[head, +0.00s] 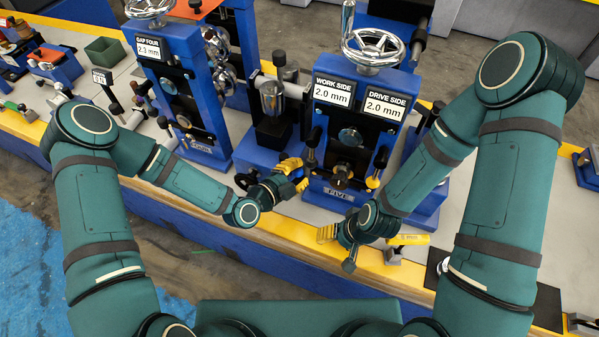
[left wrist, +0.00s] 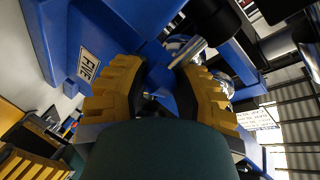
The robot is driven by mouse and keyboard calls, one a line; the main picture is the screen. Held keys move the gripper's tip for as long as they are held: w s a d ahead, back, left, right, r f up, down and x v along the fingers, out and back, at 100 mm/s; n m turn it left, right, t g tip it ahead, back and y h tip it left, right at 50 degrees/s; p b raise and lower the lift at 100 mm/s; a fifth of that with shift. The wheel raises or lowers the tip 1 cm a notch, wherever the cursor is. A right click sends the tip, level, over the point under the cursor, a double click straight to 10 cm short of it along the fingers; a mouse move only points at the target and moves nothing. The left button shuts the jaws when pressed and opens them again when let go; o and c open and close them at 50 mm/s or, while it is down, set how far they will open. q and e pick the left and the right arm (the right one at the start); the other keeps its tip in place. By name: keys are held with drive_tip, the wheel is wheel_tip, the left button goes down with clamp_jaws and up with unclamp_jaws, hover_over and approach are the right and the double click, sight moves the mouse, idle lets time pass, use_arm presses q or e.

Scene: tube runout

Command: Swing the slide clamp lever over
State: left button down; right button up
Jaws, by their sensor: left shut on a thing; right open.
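The blue stand marked FIVE (head: 340,193) stands at centre, with "2.0 mm" displays for work side and drive side. My left gripper (head: 297,172), with yellow ridged fingers, is at its lower left, beside a black-handled lever (head: 312,138). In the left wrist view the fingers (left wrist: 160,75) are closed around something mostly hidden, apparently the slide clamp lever. A bright metal rod (left wrist: 188,52) shows near the fingertips. A second black lever (head: 381,158) with a yellow end is on the stand's right. My right gripper (head: 328,234) is open, low at the bench's front edge, and partly hidden by its arm.
A metal handwheel (head: 376,48) tops stand FIVE. A blue stand marked GAP FOUR (head: 180,90) is to the left. The yellow bench edge (head: 280,238) runs in front.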

use_arm(q)
drive_tip(key=shift+a+r+m, duration=0.1)
drive_tip(key=shift+a+m, duration=0.05)
drive_tip(key=shift+m, duration=0.15)
drive_tip(key=c, duration=0.6)
unclamp_jaws()
drive_tip(key=shift+s, duration=0.1)
drive_tip(key=v, duration=1.2)
drive_tip(key=shift+a, duration=0.2)
